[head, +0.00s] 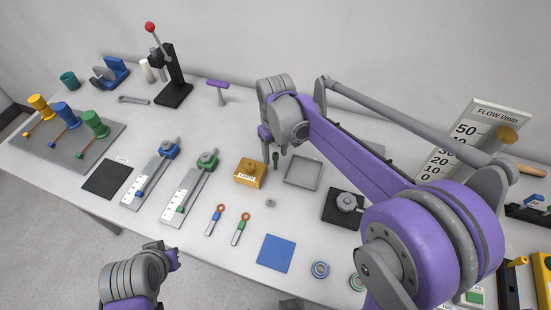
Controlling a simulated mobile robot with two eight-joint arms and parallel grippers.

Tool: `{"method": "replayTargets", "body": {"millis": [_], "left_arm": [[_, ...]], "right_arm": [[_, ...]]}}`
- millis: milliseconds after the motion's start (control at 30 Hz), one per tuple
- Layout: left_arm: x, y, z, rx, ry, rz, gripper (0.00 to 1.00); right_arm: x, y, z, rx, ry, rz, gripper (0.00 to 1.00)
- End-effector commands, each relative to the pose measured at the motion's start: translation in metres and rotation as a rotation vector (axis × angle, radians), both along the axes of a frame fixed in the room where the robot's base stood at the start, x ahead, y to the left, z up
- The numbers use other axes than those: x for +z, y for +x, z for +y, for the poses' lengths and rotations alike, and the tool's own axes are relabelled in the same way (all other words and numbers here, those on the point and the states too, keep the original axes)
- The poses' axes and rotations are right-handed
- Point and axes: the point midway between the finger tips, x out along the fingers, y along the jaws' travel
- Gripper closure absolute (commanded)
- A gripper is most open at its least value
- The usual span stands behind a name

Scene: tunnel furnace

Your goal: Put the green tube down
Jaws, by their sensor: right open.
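I cannot tell whether the fingers touch the green piece. My left gripper (174,260) is at the front, over the floor before the table edge, and its jaw opening is unclear.
A grey square tray (303,172) lies right of the orange block. A black block with a grey knob (345,204) and a blue mat (276,252) are nearer. Two slide rigs (190,188) stand left. A black lever press (173,88) stands behind.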

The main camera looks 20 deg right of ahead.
Motion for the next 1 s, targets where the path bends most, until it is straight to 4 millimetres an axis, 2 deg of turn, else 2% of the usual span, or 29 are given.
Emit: {"method": "replayTargets", "body": {"millis": [267,600,1000], "left_arm": [[-0.0003,-0.0001,0.0,0.0,0.0,0.0,1.0],[-0.0003,-0.0001,0.0,0.0,0.0,0.0,1.0],[-0.0001,0.0,0.0,0.0,0.0,0.0,1.0]], "right_arm": [[-0.0046,0.0,-0.0003,0.0,0.0,0.0,0.42],[-0.0044,0.0,-0.0003,0.0,0.0,0.0,1.0],[-0.0024,0.0,-0.0003,0.0,0.0,0.0,1.0]]}}
